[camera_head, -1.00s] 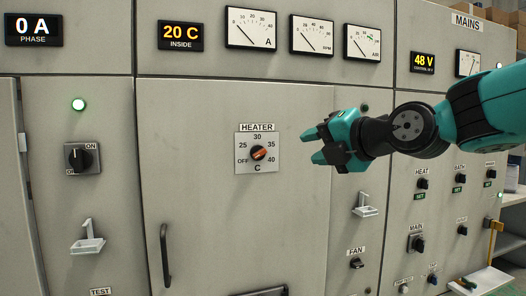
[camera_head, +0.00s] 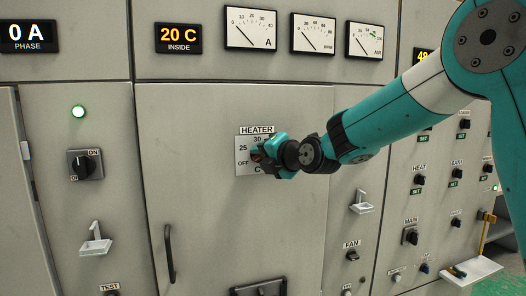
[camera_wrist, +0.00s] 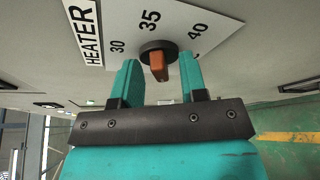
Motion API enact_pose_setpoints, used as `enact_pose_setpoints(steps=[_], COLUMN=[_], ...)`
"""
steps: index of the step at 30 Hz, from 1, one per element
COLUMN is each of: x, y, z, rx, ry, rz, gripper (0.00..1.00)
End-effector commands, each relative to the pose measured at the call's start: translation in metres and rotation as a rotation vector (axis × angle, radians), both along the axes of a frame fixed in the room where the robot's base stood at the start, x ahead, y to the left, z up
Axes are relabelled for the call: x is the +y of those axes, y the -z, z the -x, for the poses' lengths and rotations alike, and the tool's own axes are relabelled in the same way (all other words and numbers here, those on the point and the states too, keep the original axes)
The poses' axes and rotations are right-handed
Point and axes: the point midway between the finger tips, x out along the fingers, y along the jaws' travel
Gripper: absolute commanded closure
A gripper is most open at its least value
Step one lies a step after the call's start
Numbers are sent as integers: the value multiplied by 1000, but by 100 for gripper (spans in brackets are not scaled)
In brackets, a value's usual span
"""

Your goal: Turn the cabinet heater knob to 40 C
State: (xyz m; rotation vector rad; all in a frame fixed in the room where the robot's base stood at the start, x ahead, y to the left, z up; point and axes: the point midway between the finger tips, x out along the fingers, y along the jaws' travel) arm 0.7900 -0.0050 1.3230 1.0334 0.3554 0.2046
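The heater knob (camera_wrist: 157,66) is orange-brown on a dark round base, on a white dial plate (camera_wrist: 215,25) marked 30, 35 and 40 in the wrist view. My gripper (camera_wrist: 157,60) is open, with one teal finger on each side of the knob and gaps visible on both sides. I cannot tell which mark the knob points to. In the head view my gripper (camera_head: 270,148) is at the plate (camera_head: 243,142) and hides most of the knob and the marks 35 and 40. The inside display (camera_head: 179,38) reads 20 C.
The cabinet door has a dark vertical handle (camera_head: 169,254) at lower left. A white bracket (camera_head: 361,203) and the fan knob (camera_head: 352,255) are right of the door. A rotary switch (camera_head: 85,164) is at left.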

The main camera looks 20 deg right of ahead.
Motion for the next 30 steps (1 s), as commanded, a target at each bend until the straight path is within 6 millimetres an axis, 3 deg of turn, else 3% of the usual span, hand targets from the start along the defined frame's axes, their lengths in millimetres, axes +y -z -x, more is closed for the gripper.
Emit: enact_pose_setpoints(steps=[8,14,30], x=[1,1,0], y=[1,1,9], z=[-2,-2,-2], rx=[0,0,-3], ry=[0,0,0], rz=[0,0,-119], gripper=[61,100,100])
